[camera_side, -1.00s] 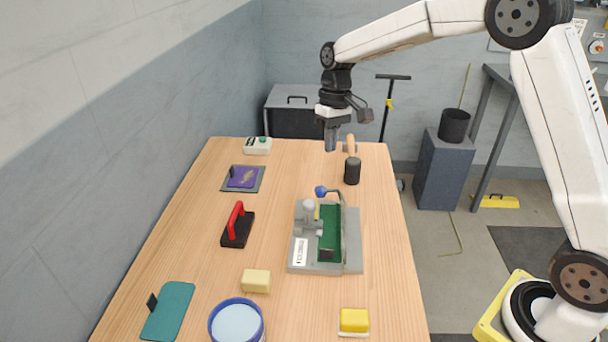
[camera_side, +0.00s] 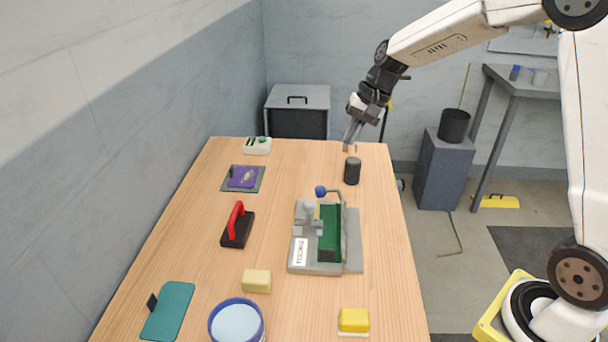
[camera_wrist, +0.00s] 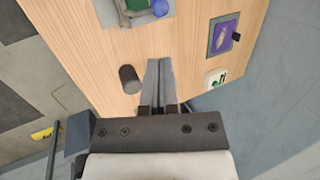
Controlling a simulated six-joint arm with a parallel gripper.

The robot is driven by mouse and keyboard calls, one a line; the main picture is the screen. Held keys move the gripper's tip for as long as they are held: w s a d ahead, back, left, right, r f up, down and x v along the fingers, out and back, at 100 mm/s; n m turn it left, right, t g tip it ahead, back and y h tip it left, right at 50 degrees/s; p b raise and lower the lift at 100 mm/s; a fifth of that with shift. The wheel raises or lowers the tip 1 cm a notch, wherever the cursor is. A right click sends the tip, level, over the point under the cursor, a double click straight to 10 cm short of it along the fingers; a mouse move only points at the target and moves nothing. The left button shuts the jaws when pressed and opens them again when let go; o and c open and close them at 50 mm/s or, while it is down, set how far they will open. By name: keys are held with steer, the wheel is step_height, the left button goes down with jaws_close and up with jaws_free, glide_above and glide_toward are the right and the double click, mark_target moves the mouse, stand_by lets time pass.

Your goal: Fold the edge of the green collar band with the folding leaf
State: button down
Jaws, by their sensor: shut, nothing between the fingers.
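The eyelet press (camera_side: 300,267) is a grey fixture in the middle of the table. The green collar band (camera_side: 330,220) lies along its bed. A grey bent bar (camera_side: 344,230), which may be the folding leaf, runs beside the band, and a blue ball knob (camera_side: 321,191) is at the far end. In the wrist view the green band (camera_wrist: 112,12) and blue knob (camera_wrist: 159,8) show at the top edge, partly cut off. My gripper (camera_side: 348,146) is tilted above the far end of the table, apart from the press. Its fingers (camera_wrist: 159,64) are together and empty.
A red-handled black block (camera_side: 238,228), a purple patch (camera_side: 242,177) and a green-buttoned box (camera_side: 257,146) lie left. Yellow blocks and a blue-rimmed bowl (camera_side: 237,322) are at the near end.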

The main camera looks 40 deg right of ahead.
mark_target(323, 187)
steer(key=x, duration=1.2)
steer(key=shift+w+a+f, duration=0.4)
steer(key=shift+a+f, duration=0.05)
steer(key=shift+f, duration=0.15)
steer(key=w+v, duration=0.1)
steer(key=v, duration=0.5)
steer(key=w+a+r+v, duration=0.1)
steer(key=v, duration=0.6)
steer(key=shift+s+a+r, duration=0.2)
steer(key=shift+a+r, duration=0.05)
steer(key=shift+r, duration=0.15)
